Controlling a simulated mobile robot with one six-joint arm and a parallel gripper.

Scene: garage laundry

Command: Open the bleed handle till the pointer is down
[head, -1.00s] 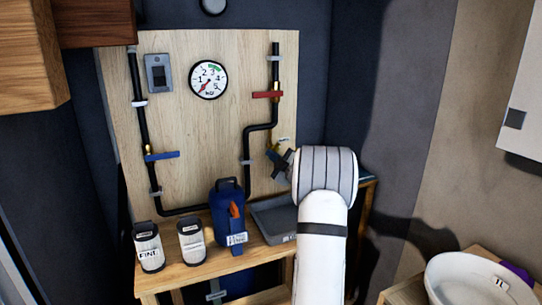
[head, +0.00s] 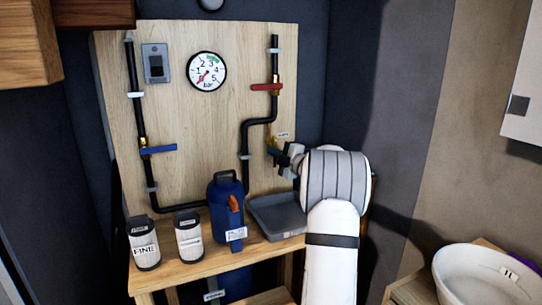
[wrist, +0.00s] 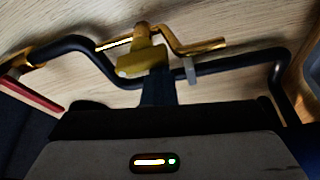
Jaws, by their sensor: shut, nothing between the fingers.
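The yellow bleed handle (head: 272,146) is on the right side of the wooden board, below the red-handled valve. In the wrist view the yellow handle (wrist: 143,62) sits just beyond my finger, with a brass pipe (wrist: 200,47) beside it. My gripper (head: 284,158) is shut and empty, close to the right of the handle. Whether it touches the handle is unclear; my gripper hides part of that area. The round gauge (head: 206,71) has a red pointer aimed to the lower left, below the 1.
A red lever (head: 267,87) and a blue lever (head: 160,148) sit on black pipes. A blue jug (head: 226,205), white filters (head: 145,245) and a grey tray (head: 270,228) stand on the bench below. A white basin (head: 470,285) is at the lower right.

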